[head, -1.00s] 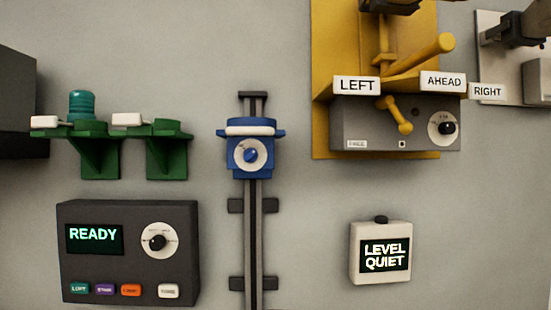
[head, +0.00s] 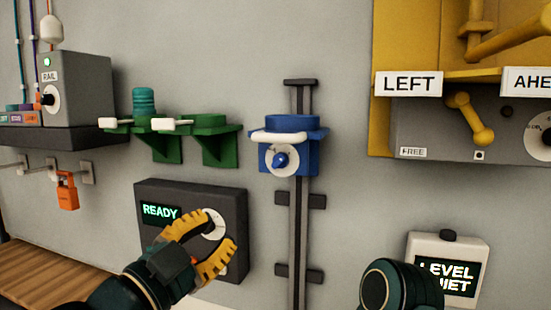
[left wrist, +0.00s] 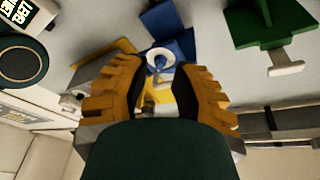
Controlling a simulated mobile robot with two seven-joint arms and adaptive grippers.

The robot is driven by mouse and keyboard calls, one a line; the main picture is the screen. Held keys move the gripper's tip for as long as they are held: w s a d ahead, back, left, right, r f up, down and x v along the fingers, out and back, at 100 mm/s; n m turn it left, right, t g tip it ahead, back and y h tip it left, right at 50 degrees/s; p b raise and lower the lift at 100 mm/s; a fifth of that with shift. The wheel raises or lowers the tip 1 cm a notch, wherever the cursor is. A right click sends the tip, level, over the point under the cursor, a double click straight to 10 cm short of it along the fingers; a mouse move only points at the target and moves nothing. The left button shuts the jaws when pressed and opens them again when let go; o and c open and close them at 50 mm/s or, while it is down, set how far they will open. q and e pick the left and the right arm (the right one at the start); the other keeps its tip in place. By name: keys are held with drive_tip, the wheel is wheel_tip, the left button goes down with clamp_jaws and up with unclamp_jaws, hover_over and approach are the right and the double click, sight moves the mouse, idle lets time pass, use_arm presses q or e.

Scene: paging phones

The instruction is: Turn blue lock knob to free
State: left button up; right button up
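The blue lock knob (head: 279,159) sits on a white round dial on the front of a blue carriage (head: 311,162), below its white handle bar (head: 278,137). The carriage rides on a dark vertical rail (head: 299,230). My left gripper (head: 222,227) is open and empty, below and left of the knob, in front of the dark READY box. In the left wrist view the white dial (left wrist: 161,57) shows between and beyond the open fingertips (left wrist: 158,68). The knob's pointing direction is too small to read surely. My right gripper is out of view; a dark link of my arm shows at bottom right.
The READY box (head: 235,200) is partly hidden behind my left gripper. Green brackets (head: 212,125) stand left of the carriage. A yellow lever unit (head: 390,60) is at upper right, and a LEVEL QUIET display (head: 455,243) is at lower right. The wall around the rail is free.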

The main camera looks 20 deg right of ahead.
sight(275, 164)
use_arm(q)
wheel_tip(275, 164, up, 5)
drive_tip(key=s+d+m+h, duration=0.1)
drive_tip(key=s+m+h, duration=0.1)
drive_tip(key=s, duration=0.1)
drive_tip(key=shift+y, duration=0.3)
drive_tip(key=p+x, duration=0.1)
drive_tip(key=x, duration=0.5)
drive_tip(key=p+x, duration=0.1)
drive_tip(key=x, duration=0.6)
drive_tip(key=shift+w+d+f, duration=0.15)
drive_tip(key=shift+w+d, duration=0.1)
clamp_jaws()
